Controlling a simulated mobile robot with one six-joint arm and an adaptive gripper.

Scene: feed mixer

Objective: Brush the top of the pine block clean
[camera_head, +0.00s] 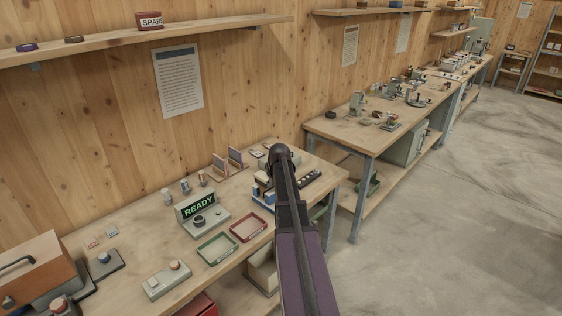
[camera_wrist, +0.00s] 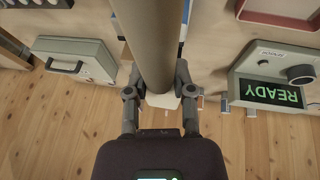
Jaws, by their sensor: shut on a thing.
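My gripper (camera_wrist: 157,98) is shut on a thick tan round handle (camera_wrist: 152,40) in the wrist view. The handle, perhaps the brush's, runs up out of the picture; no bristles show. A small pale piece (camera_wrist: 163,101) shows just below the handle's end between the fingers; I cannot tell what it is. I cannot pick out the pine block for certain in either view. In the head view my arm reaches over the near bench and hides my gripper and part of the bench behind it.
A unit with a green READY display (camera_head: 199,209) stands on the bench (camera_head: 135,240), near a green tray (camera_head: 217,248) and a red tray (camera_head: 248,227). Blue-and-white items (camera_head: 263,194) sit close beside my arm. A grey case (camera_wrist: 78,58) shows left in the wrist view.

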